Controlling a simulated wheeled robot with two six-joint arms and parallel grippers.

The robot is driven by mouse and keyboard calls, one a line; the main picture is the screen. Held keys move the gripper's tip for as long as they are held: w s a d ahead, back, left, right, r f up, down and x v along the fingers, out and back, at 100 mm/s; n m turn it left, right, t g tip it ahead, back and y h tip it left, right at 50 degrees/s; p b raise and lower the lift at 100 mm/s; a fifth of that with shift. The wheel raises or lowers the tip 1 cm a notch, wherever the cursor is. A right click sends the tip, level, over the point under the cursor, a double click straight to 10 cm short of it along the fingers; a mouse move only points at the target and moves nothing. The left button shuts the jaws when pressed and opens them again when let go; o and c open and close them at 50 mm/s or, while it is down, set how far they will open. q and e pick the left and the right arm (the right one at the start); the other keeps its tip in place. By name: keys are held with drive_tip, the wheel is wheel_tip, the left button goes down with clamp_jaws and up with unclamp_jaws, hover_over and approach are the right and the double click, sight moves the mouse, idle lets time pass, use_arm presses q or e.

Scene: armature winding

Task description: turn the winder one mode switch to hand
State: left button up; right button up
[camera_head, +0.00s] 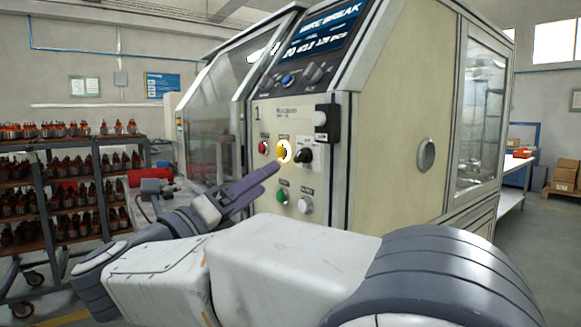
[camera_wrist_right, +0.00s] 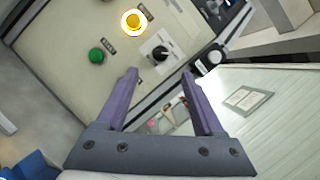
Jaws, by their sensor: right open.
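The mode switch is a black rotary knob (camera_head: 304,157) on a pale plate on the winder's front panel. It also shows in the right wrist view (camera_wrist_right: 160,53), just beyond my fingertips and roughly between them. My right gripper (camera_head: 258,183) has purple fingers and is open and empty, in front of the panel and left of and below the knob in the head view. In the right wrist view the gripper (camera_wrist_right: 159,76) shows its fingers spread apart, with no contact on the knob visible. The switch markings are too small to read. My left gripper is not in view.
Close around the knob are a lit yellow button (camera_head: 284,151), a red button (camera_head: 262,147), a green button (camera_head: 282,195) and a white button (camera_head: 304,205). A black box (camera_head: 327,124) juts out above right. A rack (camera_head: 48,243) of parts stands left.

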sight(298, 158)
drive_tip(key=p+x, duration=0.5)
drive_tip(key=x, duration=0.3)
drive_tip(key=shift+w+d+r, duration=0.2)
drive_tip(key=shift+r, duration=0.05)
drive_tip(key=shift+w+d, duration=0.2)
drive_tip(key=shift+w, duration=0.1)
clamp_jaws()
